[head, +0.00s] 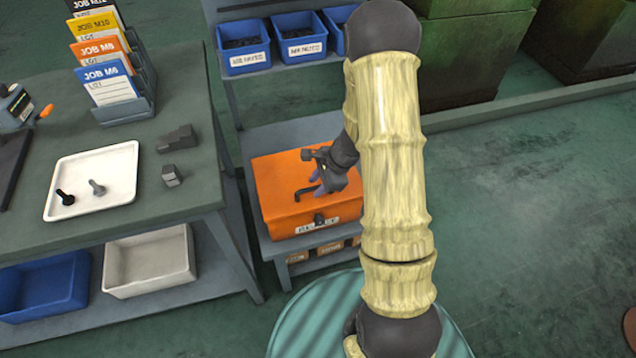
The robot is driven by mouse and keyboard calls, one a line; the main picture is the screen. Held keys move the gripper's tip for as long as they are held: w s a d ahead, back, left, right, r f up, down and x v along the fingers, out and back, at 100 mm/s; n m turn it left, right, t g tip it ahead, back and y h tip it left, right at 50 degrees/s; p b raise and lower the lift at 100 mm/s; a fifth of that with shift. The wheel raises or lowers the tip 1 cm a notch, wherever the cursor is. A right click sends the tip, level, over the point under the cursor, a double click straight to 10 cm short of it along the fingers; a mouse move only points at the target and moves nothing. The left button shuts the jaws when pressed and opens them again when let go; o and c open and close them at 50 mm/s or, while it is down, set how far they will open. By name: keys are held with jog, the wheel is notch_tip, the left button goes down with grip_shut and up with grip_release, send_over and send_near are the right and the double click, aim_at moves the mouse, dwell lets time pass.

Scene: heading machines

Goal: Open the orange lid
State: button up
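The orange lid (279,208) tops a box on the lower shelf of a grey rack, in the middle of the head view. It lies flat and looks closed. A dark handle (305,193) stands on its top, and a dark latch (320,219) and a white label are on its front edge. My gripper (322,172) is over the right half of the lid, close to the handle. Whether it touches the handle, and whether its fingers are open or shut, I cannot tell. My arm hides the right edge of the lid.
A grey workbench (160,209) stands at the left with a white tray (122,186) holding two bolts, small dark blocks and a job card rack (127,107). Blue bins (245,63) sit on the shelf above the lid. Clear green floor (540,200) lies at the right.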

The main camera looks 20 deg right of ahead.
grip_shut()
jog(key=shift+r+p, duration=0.2)
jog(key=shift+p, duration=0.1)
